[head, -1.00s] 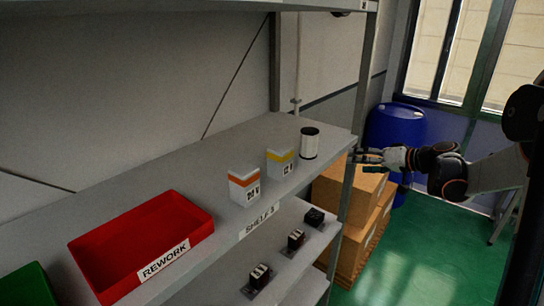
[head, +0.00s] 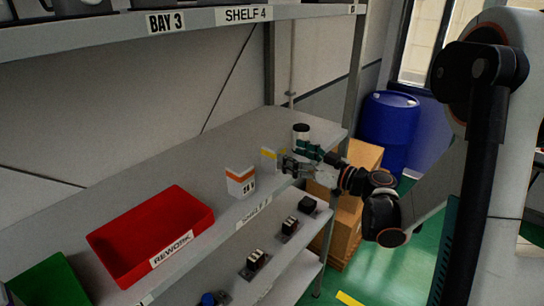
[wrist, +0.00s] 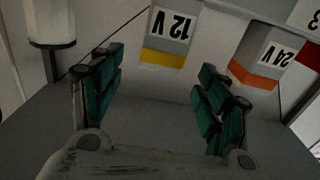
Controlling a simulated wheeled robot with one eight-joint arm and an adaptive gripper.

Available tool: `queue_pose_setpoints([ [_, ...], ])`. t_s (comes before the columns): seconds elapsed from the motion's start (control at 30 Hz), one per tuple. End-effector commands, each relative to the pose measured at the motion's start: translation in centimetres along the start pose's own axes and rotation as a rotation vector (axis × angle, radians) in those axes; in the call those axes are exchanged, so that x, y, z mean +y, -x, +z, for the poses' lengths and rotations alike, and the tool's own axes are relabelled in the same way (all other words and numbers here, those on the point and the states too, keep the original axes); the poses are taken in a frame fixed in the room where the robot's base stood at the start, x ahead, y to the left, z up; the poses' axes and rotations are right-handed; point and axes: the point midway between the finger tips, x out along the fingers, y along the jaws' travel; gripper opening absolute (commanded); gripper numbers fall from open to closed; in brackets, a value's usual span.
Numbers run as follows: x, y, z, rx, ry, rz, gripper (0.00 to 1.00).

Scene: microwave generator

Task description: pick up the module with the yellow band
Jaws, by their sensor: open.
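The module with the yellow band (head: 268,158) is a white box standing on the shelf. In the wrist view the module (wrist: 166,38) appears upside down, marked 12 V, ahead of and between my fingers. My gripper (head: 297,160) is at the shelf's front edge, just right of the module in the head view, and partly covers it. In the wrist view my gripper (wrist: 160,100) is open, with green finger pads spread and nothing between them. The module appears beyond the fingertips; I cannot tell the exact gap.
A white box with an orange band (head: 240,181), marked 24 V, stands left of the module. A white cylinder with a dark top (head: 301,133) stands behind my gripper. A red REWORK bin (head: 207,222) is further left. An upper shelf (head: 200,20) hangs above.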

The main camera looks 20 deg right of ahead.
Motion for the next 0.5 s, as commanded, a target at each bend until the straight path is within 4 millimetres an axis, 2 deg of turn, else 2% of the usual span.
queue_pose_setpoints([
  [0.1, 0.0, -1.6, 0.0, 0.000, 0.000, -0.002, 0.69],
  [0.37, -0.1, -2.9, 0.0, -0.001, -0.001, -0.001, 0.69],
  [0.5, -0.2, -4.7, -0.1, -0.001, -0.001, -0.003, 0.69],
])
